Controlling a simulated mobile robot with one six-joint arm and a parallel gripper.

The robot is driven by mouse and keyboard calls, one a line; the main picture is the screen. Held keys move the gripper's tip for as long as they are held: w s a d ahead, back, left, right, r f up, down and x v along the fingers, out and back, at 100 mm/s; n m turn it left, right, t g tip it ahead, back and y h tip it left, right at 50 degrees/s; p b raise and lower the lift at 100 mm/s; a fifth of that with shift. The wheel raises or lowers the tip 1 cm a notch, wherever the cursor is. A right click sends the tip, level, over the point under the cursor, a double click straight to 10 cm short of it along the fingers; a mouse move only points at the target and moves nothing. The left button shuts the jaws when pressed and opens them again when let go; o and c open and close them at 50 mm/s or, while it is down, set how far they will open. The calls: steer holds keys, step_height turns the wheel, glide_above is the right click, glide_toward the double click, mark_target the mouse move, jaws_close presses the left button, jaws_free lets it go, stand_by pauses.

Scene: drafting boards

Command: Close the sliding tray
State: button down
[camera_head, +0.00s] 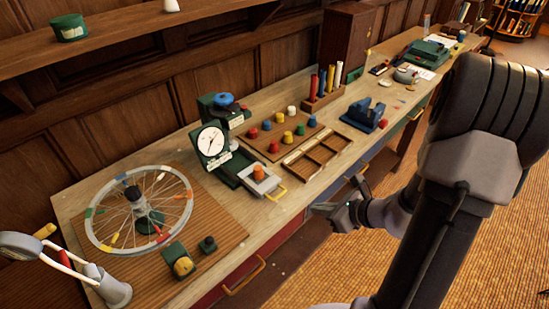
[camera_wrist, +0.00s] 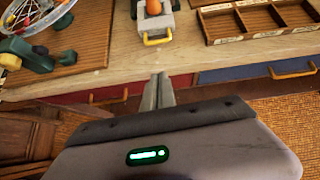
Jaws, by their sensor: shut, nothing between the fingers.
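The sliding tray (camera_head: 264,185) is a pale grey tray with a yellow handle, sticking out toward the bench front from a green machine with a white dial (camera_head: 212,141). An orange piece (camera_head: 259,172) rests on it. In the wrist view the tray (camera_wrist: 142,22) is at the top middle, its yellow handle (camera_wrist: 157,41) facing my gripper. My gripper (camera_wrist: 161,78) is shut and empty, in front of the bench edge and apart from the handle. In the head view my gripper (camera_head: 318,207) is right of and below the tray.
A wooden compartment box (camera_head: 316,153) and a board with several coloured knobs (camera_head: 272,147) stand right of the tray. A spoked wheel (camera_head: 139,210) is at left. Below the bench top are a red drawer (camera_wrist: 85,97) and a blue drawer (camera_wrist: 235,75) with yellow handles.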

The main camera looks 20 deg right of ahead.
mark_target(256, 173)
steer(key=shift+m, duration=0.3)
steer(key=b+x, duration=0.1)
steer(key=x, duration=0.3)
steer(key=r+b+x, duration=0.1)
steer(key=x, duration=0.3)
steer(key=w+b+x, duration=0.1)
steer(key=x, duration=0.3)
steer(key=shift+a+r+b, duration=0.15)
steer(key=shift+b, duration=0.15)
steer(key=shift+w+a+r, duration=0.15)
steer(key=shift+w, duration=0.35)
steer(key=w+a, duration=0.1)
steer(key=w, duration=0.3)
steer(key=w+a, duration=0.2)
steer(key=w, duration=0.3)
steer(key=w+a, duration=0.2)
steer(key=w, duration=0.2)
steer(key=shift+w, duration=0.4)
steer(key=shift+r, duration=0.1)
steer(key=shift+w, duration=0.1)
